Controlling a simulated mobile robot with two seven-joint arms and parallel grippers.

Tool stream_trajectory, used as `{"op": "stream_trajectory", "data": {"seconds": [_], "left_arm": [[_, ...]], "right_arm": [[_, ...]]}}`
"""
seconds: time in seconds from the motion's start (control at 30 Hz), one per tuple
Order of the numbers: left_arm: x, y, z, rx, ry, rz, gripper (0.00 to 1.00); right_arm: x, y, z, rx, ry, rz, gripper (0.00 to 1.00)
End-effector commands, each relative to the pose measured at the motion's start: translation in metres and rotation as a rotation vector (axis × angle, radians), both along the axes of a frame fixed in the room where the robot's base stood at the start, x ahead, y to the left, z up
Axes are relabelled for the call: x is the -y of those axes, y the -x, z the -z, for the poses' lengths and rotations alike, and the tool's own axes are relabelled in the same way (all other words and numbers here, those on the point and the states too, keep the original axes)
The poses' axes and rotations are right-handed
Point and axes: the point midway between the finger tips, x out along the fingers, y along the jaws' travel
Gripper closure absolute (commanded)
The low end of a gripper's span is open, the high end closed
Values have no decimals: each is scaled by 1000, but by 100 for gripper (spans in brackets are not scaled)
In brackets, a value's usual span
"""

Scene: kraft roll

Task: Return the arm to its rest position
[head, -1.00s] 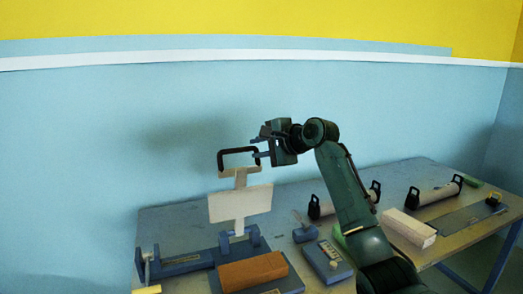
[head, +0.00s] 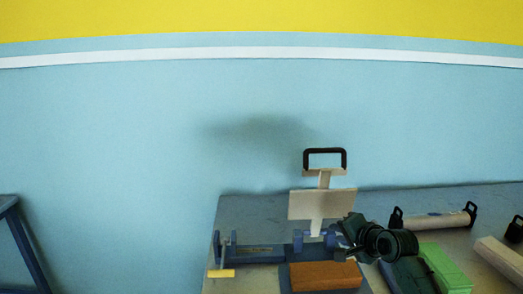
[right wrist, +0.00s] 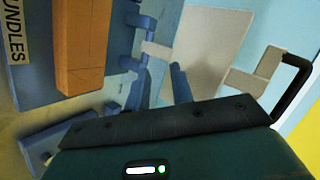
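My right gripper (head: 340,240) is low over the bench, just right of the white board's foot. In the right wrist view its two blue fingers (right wrist: 160,88) stand apart with nothing between them, so it is open and empty. The white board (head: 322,203) with a black handle (head: 325,152) stands upright in a blue stand. My left gripper is in no view.
A brown block (head: 325,276) lies in front of the board. A green block (head: 445,268), a roll with black handles (head: 435,219) and a pale block (head: 500,260) lie to the right. A blue frame (head: 22,240) stands at far left. The wall above is clear.

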Motion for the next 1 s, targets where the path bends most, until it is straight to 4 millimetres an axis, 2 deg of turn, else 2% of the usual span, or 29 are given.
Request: {"op": "stream_trajectory", "data": {"seconds": [0.03,0.1,0.17,0.2,0.3,0.4,0.5,0.6,0.7,0.83,1.0], "left_arm": [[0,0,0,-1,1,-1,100],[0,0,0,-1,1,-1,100],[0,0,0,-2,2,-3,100],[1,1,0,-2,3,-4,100],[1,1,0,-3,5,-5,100],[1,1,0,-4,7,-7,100],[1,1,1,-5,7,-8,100],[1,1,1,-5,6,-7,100],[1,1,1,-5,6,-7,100],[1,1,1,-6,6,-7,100],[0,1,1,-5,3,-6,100]], "right_arm": [[-6,23,38,1,77,-33,77],[-12,53,77,20,192,-84,77],[-18,81,108,35,284,-132,77],[-21,101,126,46,345,-164,77],[-31,150,161,77,485,-247,77],[-39,200,186,104,611,-329,77],[-49,253,204,136,736,-416,77],[-56,298,212,169,841,-493,77],[-61,329,214,193,915,-548,77],[-64,348,213,212,967,-585,77],[-65,351,213,217,979,-593,77]]}}
